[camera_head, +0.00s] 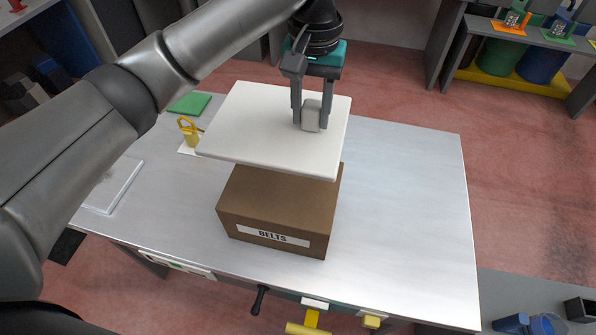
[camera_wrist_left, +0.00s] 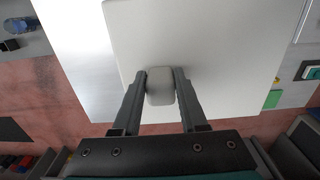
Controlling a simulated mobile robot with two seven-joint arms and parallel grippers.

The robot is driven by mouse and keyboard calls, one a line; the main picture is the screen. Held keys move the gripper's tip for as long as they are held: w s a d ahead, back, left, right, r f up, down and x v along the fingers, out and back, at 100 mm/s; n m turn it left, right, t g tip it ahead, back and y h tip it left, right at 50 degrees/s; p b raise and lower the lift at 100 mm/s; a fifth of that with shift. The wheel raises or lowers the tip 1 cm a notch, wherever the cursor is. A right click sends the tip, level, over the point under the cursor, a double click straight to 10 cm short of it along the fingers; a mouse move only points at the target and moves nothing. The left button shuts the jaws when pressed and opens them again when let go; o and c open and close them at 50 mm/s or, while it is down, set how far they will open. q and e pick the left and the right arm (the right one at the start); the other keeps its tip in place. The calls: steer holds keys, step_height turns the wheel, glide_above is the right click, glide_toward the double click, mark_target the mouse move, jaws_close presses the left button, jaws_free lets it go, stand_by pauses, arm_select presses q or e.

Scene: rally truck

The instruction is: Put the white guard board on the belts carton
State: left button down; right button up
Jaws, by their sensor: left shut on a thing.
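The white guard board (camera_head: 262,130) is a flat square panel with a small grey knob on top. My left gripper (camera_head: 312,115) is shut on this knob, and the board hangs roughly level from it. The wrist view shows both fingers (camera_wrist_left: 160,88) against the knob's sides, with the board (camera_wrist_left: 215,35) beyond. The brown belts carton (camera_head: 275,205) stands on the table with its label facing the front. The board appears above the carton's back part and covers it from view; the carton's front top is bare. I cannot tell whether they touch. My right gripper is not in view.
The pale metal table (camera_head: 410,200) is clear to the right of the carton. A yellow padlock-like item (camera_head: 188,130) and a green pad (camera_head: 190,103) lie at the back left. A white tray-like panel (camera_head: 115,185) lies at the left. A dark handle (camera_head: 259,299) juts from the front edge.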

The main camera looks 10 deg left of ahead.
mark_target(310, 132)
arm_select(q)
step_height(310, 132, down, 18)
steer(key=shift+s, duration=0.15)
stand_by(0.4)
steer(key=shift+c, duration=2.2)
jaws_free()
steer(key=shift+f, duration=0.1)
step_height(310, 132, up, 12)
steer(key=shift+r, duration=0.15)
